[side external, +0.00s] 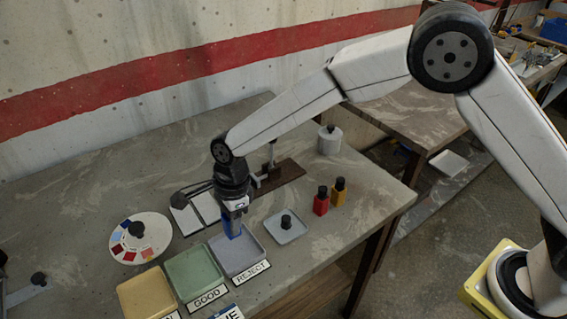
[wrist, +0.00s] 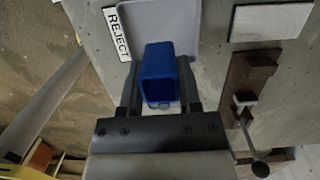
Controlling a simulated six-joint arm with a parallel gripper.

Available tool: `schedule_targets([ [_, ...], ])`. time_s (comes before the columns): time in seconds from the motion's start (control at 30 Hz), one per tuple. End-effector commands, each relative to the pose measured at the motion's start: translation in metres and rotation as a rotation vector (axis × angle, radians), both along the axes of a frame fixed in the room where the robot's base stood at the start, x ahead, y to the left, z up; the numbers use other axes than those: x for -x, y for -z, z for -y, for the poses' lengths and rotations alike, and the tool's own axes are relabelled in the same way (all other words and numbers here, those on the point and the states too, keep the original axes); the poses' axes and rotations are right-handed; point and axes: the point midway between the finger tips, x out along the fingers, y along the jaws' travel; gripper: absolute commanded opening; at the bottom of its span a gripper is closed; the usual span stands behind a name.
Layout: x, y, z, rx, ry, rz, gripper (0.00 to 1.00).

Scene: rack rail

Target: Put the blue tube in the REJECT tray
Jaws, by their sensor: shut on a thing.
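The blue tube (wrist: 167,72) is between the fingers of my gripper (wrist: 161,105) in the wrist view, with its open end facing the camera. In the side view my gripper (side external: 236,208) points down over the REJECT tray and is shut on the blue tube (side external: 231,226). The REJECT tray (side external: 248,259) is a shallow grey-lilac tray with a REJECT label on its front; it also shows in the wrist view (wrist: 190,20), behind the tube. The tube is over or in the tray; I cannot tell whether it touches the tray floor.
A green GOOD tray (side external: 192,270) and a yellow tray (side external: 147,297) stand to the left. A colour wheel (side external: 137,238) lies at left, and a brown stand (side external: 281,179) behind.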

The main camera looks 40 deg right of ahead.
Motion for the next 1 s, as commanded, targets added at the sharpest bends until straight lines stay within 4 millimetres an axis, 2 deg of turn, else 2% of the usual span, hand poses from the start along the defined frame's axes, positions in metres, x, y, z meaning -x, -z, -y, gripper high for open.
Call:
schedule_targets([
  [0.37,-0.001,0.012,0.000,0.000,0.000,-0.002,0.01],
  [1.0,0.000,0.054,0.000,0.000,0.001,-0.002,0.01],
])
